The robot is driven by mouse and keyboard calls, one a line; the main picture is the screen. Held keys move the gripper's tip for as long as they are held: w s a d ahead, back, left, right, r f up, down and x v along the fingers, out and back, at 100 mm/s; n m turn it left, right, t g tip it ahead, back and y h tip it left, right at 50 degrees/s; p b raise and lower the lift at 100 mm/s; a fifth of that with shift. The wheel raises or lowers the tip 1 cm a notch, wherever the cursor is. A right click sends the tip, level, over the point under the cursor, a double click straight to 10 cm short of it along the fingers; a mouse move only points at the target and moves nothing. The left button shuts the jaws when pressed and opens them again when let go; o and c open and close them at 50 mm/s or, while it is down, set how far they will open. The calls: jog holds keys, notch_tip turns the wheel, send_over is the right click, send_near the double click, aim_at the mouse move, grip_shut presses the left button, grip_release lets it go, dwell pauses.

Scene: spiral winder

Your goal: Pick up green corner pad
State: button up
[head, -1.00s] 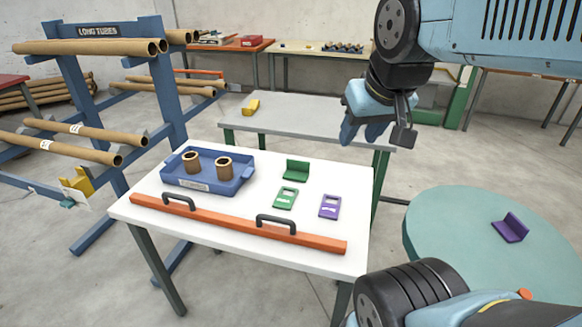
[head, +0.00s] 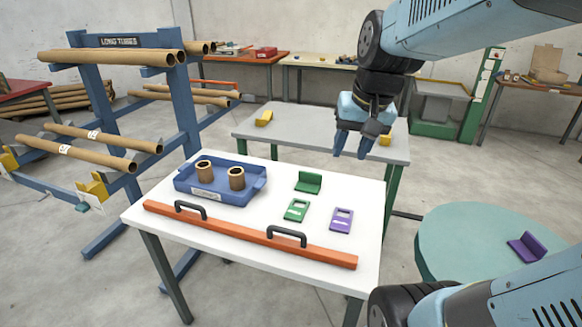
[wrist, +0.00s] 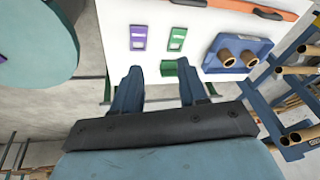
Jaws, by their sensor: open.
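The green corner pad (head: 308,181) is a small L-shaped piece on the white table (head: 350,258), near its far edge and right of the blue tray. In the wrist view the green corner pad (wrist: 169,68) shows between and just beyond my fingertips, partly hidden by the right finger. My gripper (head: 351,155) is open and empty. It hangs in the air above and behind the far right part of the white table, apart from the pad. The wrist view shows both fingers of my gripper (wrist: 158,72) spread apart.
A green flat plate (head: 297,210) and a purple plate (head: 341,219) lie near the pad. A blue tray (head: 250,197) holds two brown tube pieces. An orange bar (head: 240,238) with two handles lies along the front. A purple corner pad (head: 527,247) sits on the round table (head: 450,235).

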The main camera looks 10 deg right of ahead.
jog(key=w+f+m+g+y, duration=0.3)
jog(key=w+f+m, duration=0.1)
jog(key=w+f, duration=0.5)
jog(key=m+t+y, duration=0.8)
jog(key=m+y, duration=0.4)
jog(key=m, duration=0.5)
send_near(310, 174)
jog(key=shift+s+d+r, duration=0.15)
jog(key=shift+s+d, duration=0.9)
jog(key=shift+d, duration=0.15)
jog(key=shift+w+d+f+m+t, duration=0.2)
jog(key=shift+d+f+m+t, duration=0.1)
jog(key=shift+d+t, duration=0.1)
jog(key=x, duration=1.3)
jog(key=shift+w+a+f, duration=0.2)
jog(key=shift+w+a, duration=0.05)
jog(key=shift+a, duration=0.05)
jog(key=shift+c, duration=0.4)
grip_shut()
